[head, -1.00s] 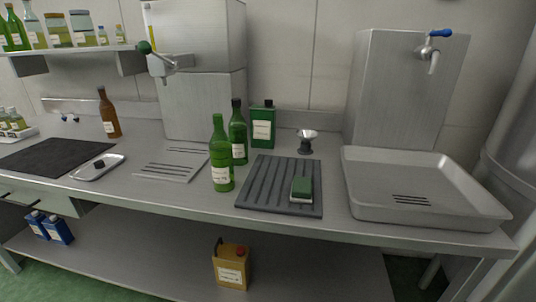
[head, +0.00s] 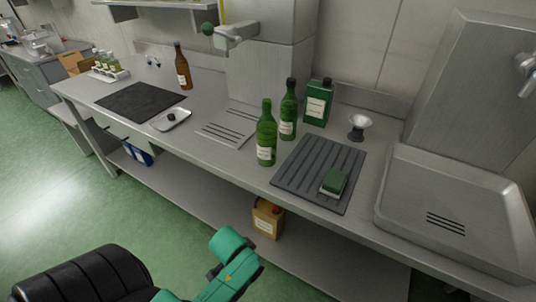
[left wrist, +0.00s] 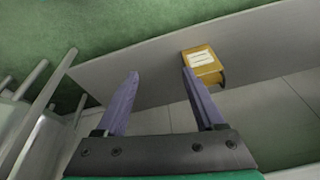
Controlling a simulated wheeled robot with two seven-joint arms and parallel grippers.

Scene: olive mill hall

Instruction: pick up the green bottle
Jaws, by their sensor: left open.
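Two green glass bottles stand upright on the steel counter. The nearer green bottle (head: 266,135), with a white label, is beside the ribbed mat's left edge. The other, darker green bottle (head: 288,112), with a dark cap, stands just behind it to the right. My left gripper (left wrist: 161,74) is open and empty in the left wrist view, over the lower shelf and floor. No bottle shows in that view. In the head view my teal arm is low in front of the counter, and its jaws cannot be made out. My right gripper is in neither view.
A green rectangular can (head: 318,103), a small metal cup (head: 358,126) and a ribbed mat (head: 300,182) with a sponge (head: 333,181) are near the bottles. A steel tray (head: 400,222) is at right.

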